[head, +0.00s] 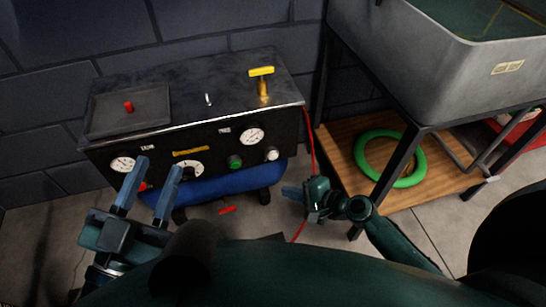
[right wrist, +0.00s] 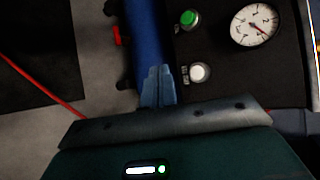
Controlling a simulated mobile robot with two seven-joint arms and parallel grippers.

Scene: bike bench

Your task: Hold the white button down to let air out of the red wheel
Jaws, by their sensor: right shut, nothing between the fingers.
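The white button (head: 272,154) is on the lower right of the black panel's front. It also shows in the right wrist view (right wrist: 199,73), next to the green button (right wrist: 189,19). My right gripper (head: 288,191) is shut and empty, below and to the right of the white button. In the right wrist view its closed fingertips (right wrist: 158,70) are left of the white button, apart from it in the picture. My left gripper (head: 158,165) is open and empty in front of the panel's left gauge. I cannot make out a red wheel in either view.
A green ring (head: 365,172) lies on a wooden shelf under a grey basin (head: 430,75).

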